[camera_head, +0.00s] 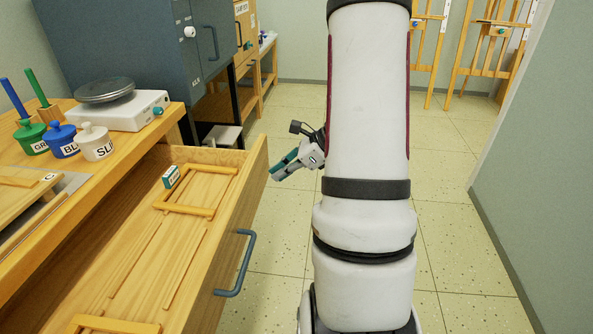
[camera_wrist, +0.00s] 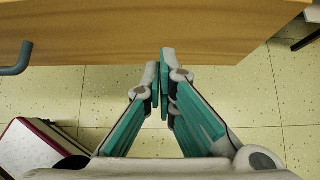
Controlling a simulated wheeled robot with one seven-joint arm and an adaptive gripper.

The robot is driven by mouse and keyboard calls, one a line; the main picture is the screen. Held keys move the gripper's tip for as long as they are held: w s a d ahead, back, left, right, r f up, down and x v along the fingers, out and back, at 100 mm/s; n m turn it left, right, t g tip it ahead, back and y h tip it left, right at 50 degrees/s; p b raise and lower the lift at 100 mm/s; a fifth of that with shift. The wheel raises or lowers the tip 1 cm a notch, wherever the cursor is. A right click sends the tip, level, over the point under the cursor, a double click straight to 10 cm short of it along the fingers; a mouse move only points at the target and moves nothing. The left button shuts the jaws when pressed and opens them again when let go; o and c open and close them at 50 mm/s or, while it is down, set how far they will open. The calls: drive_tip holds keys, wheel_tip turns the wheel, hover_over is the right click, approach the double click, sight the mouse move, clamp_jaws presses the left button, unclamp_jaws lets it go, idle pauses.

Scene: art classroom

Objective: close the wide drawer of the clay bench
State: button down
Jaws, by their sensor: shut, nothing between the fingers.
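The wide drawer (camera_head: 189,262) of the wooden clay bench (camera_head: 165,122) is pulled far out in the head view. It has a blue-grey bar handle (camera_head: 236,264) on its front. Wooden frames and slats and a small teal-and-white box (camera_head: 171,176) lie inside. My gripper (camera_head: 274,173) is just right of the drawer front's far end, partly hidden behind my arm. In the wrist view the fingertips (camera_wrist: 160,58) are shut and empty, at the lower edge of the drawer front (camera_wrist: 160,28). The handle (camera_wrist: 16,62) shows at left there. Contact cannot be told.
Green, blue and white lidded jars (camera_head: 95,143) and a scale (camera_head: 122,108) stand on the bench top. A dark kiln cabinet (camera_head: 130,45) stands behind. Open tiled floor (camera_head: 445,170) lies right of the drawer, up to a wall (camera_head: 545,150). Easels (camera_head: 490,45) stand far back.

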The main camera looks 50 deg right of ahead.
drive_tip(key=shift+w+a+r, duration=0.1)
drive_tip(key=shift+w+a, duration=0.2)
drive_tip(key=shift+w, duration=0.3)
drive_tip(key=shift+w+a, duration=0.3)
drive_tip(key=shift+w, duration=0.25)
drive_tip(key=shift+w+a, duration=0.25)
drive_tip(key=shift+w, duration=0.05)
drive_tip(key=w+a, duration=0.5)
drive_tip(key=w, duration=0.3)
drive_tip(key=w+a+p, duration=0.1)
drive_tip(key=w+a, duration=0.4)
drive_tip(key=w, duration=0.4)
drive_tip(key=w+a+p, duration=0.1)
drive_tip(key=w+a, duration=0.4)
drive_tip(key=w, duration=0.3)
drive_tip(key=shift+w, duration=0.4)
drive_tip(key=shift+r, duration=0.1)
